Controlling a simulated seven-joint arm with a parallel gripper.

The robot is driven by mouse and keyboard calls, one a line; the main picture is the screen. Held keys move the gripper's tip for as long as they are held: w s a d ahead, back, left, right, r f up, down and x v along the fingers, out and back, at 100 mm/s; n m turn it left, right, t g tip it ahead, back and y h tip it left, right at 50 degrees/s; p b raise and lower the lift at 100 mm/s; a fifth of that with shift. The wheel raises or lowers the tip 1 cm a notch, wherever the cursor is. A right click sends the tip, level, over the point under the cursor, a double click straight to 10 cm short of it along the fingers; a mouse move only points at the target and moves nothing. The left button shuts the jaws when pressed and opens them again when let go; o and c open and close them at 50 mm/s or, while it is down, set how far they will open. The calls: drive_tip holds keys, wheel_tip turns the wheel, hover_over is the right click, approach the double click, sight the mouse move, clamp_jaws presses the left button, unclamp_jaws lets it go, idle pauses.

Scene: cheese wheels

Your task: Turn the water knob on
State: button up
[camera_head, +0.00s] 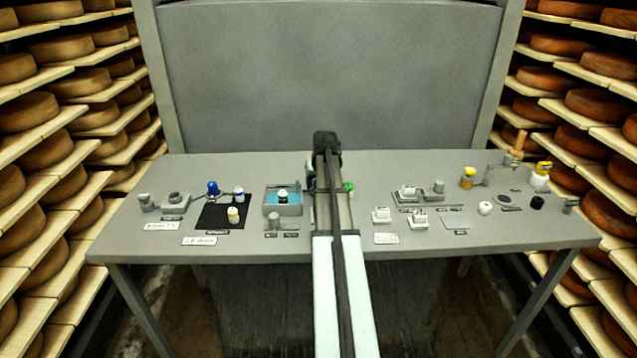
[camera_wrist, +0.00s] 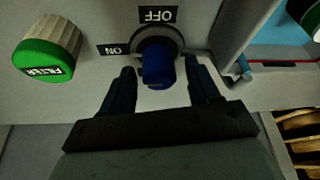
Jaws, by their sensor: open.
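In the wrist view, a blue knob (camera_wrist: 158,68) sits in a round dark collar on a grey panel. An upside-down OFF label (camera_wrist: 156,15) is above it and an ON label (camera_wrist: 114,50) is at its left. My gripper (camera_wrist: 160,72) is open, one dark finger on each side of the blue knob, with a visible gap on both sides. I cannot tell how deep the fingertips reach or which label the knob points to. In the head view my arm covers this knob and hides the fingertips.
The blue-floored basin (camera_head: 283,212) stands left of my arm on the grey table (camera_head: 350,165). A black mat (camera_head: 211,215) lies farther left. Several small white blocks (camera_head: 381,215) stand at right.

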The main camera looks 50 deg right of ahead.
drive_tip(key=v, duration=1.3)
drive_tip(key=shift+s+r, duration=0.15)
drive_tip(key=shift+r, duration=0.05)
